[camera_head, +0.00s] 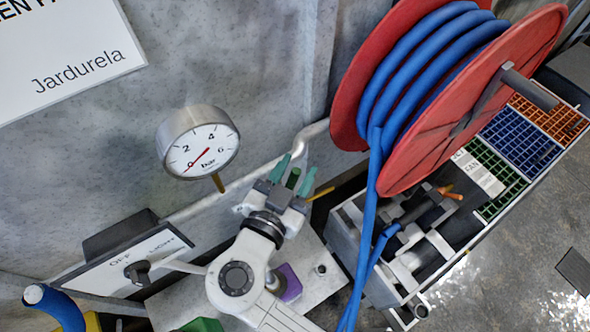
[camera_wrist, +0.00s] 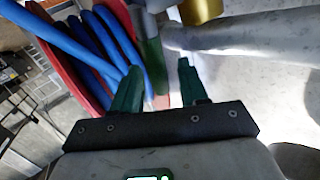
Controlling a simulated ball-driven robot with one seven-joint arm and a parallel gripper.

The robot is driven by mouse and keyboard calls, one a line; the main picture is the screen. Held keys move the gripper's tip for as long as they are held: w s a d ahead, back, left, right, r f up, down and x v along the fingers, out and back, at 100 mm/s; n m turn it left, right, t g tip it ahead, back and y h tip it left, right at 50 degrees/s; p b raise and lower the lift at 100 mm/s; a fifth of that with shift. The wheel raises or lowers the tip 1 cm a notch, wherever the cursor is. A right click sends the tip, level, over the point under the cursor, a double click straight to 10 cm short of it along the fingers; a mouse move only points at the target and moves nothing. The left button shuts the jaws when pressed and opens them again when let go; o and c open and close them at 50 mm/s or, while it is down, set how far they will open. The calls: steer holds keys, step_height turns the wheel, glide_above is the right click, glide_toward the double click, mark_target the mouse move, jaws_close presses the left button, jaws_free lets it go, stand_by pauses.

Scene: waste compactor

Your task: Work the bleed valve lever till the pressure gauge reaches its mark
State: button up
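The pressure gauge (camera_head: 203,148) has a white dial on the wall at left of centre in the head view. Its red needle points low left, near the zero end; I cannot make out a target mark. My gripper (camera_head: 293,172) has teal fingertips and stands apart, right of the gauge. A dark green handle (camera_head: 293,179), apparently the bleed valve lever, shows between the fingers. In the wrist view my gripper (camera_wrist: 157,80) is open, and the green handle (camera_wrist: 151,62) lies closer to the left finger. Whether it touches that finger is unclear. The valve body is mostly hidden.
A red reel (camera_head: 480,105) with blue hose (camera_head: 375,200) stands close right of my gripper. A switch panel (camera_head: 125,262) is at lower left. A compartmented bin (camera_head: 345,225) stands at right.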

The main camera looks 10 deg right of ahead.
steer(key=b+v, duration=0.2)
steer(key=v, duration=0.9)
steer(key=shift+b, duration=0.3)
